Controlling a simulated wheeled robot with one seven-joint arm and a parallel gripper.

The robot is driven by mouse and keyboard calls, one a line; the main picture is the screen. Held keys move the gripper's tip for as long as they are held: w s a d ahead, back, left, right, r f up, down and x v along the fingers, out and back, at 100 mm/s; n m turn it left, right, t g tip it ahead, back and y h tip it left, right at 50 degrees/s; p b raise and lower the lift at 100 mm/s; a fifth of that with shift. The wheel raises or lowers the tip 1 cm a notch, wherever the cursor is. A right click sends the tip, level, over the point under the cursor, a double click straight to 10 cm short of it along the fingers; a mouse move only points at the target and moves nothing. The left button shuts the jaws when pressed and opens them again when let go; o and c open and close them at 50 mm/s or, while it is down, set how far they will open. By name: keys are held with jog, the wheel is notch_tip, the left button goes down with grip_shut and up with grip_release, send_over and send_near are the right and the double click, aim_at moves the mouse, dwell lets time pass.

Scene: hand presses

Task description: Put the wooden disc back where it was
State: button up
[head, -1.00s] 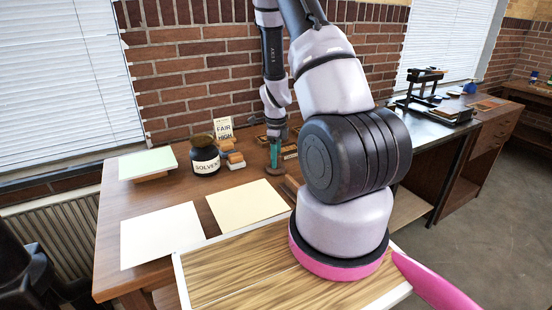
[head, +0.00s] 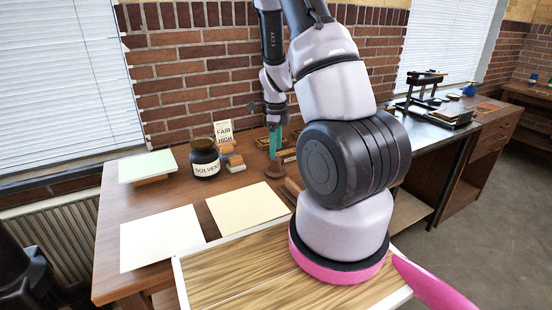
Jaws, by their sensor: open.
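A small brown round piece (head: 274,171), which appears to be the wooden disc, rests on the wooden table near the brick wall. It is small in this view, so its exact shape is unclear. My gripper (head: 275,153) hangs point-down just above it, with teal fingers. The gripper is open, and the disc stands on the table below the fingertips. The gap between the two fingers is hard to see from here.
A dark solvent jar (head: 204,163) with a brown top stands left of the gripper, beside a small sign (head: 223,131) and several small blocks. Pale sheets (head: 160,238) lie in front. A press (head: 420,90) stands on the right bench.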

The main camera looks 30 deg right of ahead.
jog(key=s+a+r+n+t+y, duration=0.1)
jog(key=s+a+r+n, duration=0.15)
jog(key=r, duration=0.55)
jog(key=s+a+r+n+t, duration=0.1)
jog(key=a+r+n, duration=0.25)
jog(key=r, duration=0.45)
jog(key=s+a+r+n+t+y, duration=0.1)
jog(key=s+a+r+n, duration=0.1)
jog(key=r+n, duration=0.35)
jog(key=s+a+r+n+t, duration=0.2)
jog(key=s+r+n, duration=0.3)
jog(key=s+r, duration=0.1)
jog(key=s+a+r+n+t, duration=0.2)
jog(key=s+a+r+n, duration=0.1)
jog(key=s+r+n, duration=0.3)
jog(key=shift+s+a+r, duration=0.15)
jog(key=shift+s+r, duration=0.55)
jog(key=shift+s, duration=0.4)
